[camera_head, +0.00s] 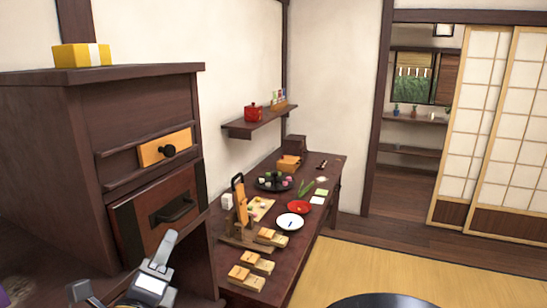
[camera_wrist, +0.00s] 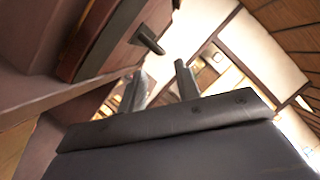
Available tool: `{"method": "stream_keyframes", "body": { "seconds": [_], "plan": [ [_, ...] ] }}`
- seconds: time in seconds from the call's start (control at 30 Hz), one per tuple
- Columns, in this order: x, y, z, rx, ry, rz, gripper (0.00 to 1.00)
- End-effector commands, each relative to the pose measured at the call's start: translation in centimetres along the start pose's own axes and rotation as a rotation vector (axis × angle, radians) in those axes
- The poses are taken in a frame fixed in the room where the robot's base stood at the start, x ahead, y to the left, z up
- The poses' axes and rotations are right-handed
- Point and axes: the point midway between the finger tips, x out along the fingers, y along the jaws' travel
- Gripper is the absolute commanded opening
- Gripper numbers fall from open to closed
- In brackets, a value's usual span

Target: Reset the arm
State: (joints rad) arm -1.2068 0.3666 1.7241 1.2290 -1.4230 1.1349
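My gripper (camera_head: 124,278) shows at the bottom left of the head view, in front of the dark wooden cabinet (camera_head: 62,150). Its two fingers stand apart with nothing between them. In the wrist view my gripper (camera_wrist: 161,86) is also open and empty, its fingertips pointing up toward the room. A dark drawer handle (camera_wrist: 148,40) of the cabinet is close by, at the upper left of the fingers. I cannot tell the exact gap between fingers and cabinet. My arm is mostly out of the head view.
A yellow box (camera_head: 82,55) sits on the cabinet top. A long dark table (camera_head: 322,200) along the wall carries plates, wooden boxes and food. A shelf (camera_head: 262,124) with a red pot (camera_head: 252,111) hangs above it.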

Motion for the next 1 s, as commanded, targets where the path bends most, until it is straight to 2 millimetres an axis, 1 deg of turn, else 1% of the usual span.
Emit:
{"method": "stream_keyframes", "body": {
  "seconds": [0.03, 0.2, 0.3, 0.4, 0.6, 1.0],
  "plan": [
    [1.1, -0.3, 0.1, -0.003, 0.004, -0.003, 0.32],
    [4.1, -0.3, 0.0, -0.004, 0.005, -0.002, 0.32],
    [5.7, -0.2, 0.1, -0.003, 0.004, -0.002, 0.32],
    [6.8, -0.1, 0.0, -0.004, 0.004, 0.000, 0.32],
    [7.8, 0.0, 0.0, -0.003, 0.001, 0.001, 0.32],
    [7.9, -0.1, -0.1, -0.005, 0.002, 0.000, 0.32]
  ]
}}
